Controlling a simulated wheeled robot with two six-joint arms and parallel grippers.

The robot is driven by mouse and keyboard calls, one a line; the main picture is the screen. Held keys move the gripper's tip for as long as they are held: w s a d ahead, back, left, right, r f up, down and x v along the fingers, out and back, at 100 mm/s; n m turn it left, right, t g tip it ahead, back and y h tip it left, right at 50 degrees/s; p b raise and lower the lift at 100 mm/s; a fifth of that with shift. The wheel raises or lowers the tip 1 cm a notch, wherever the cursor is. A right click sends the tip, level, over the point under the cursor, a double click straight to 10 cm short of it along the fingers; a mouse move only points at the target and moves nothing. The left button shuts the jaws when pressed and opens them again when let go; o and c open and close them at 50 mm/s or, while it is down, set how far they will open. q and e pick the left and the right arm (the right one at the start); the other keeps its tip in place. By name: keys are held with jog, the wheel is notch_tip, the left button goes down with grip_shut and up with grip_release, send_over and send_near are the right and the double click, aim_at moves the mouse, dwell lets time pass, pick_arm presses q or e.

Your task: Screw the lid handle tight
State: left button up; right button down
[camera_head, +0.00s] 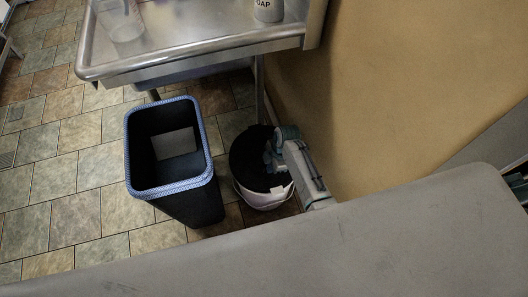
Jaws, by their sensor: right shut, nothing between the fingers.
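A white bucket (265,200) stands on the floor against the tan wall, with a black round top (247,160). I cannot tell whether this black top is a lid or a dark opening. My right gripper (270,158) is over the right part of the bucket's top, shut, with nothing seen between its fingers. Whether it touches the top is too small to tell. No lid handle can be made out; the gripper and arm cover that part. My left gripper is not in view.
A dark bin (189,207) with a blue rim stands left of the bucket. A metal table (190,40) behind holds a clear container (121,22) and a soap bottle (268,10). The tan wall (390,90) is close on the right. Tiled floor at left is free.

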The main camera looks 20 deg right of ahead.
aim_at(269, 177)
jog(key=shift+f, duration=0.1)
dwell(0.3)
jog(key=shift+d+b+x, duration=0.2)
jog(key=shift+b+x, duration=0.25)
jog(key=shift+x, duration=0.3)
jog(key=shift+d+b+x, duration=0.15)
jog(key=shift+b+x, duration=0.35)
jog(key=shift+x, duration=0.2)
jog(key=shift+d+b+x, duration=0.2)
jog(key=shift+b+x, duration=0.25)
jog(key=shift+x, duration=0.3)
jog(key=shift+s+f, duration=0.1)
jog(key=shift+f, duration=0.1)
jog(key=shift+a, duration=0.1)
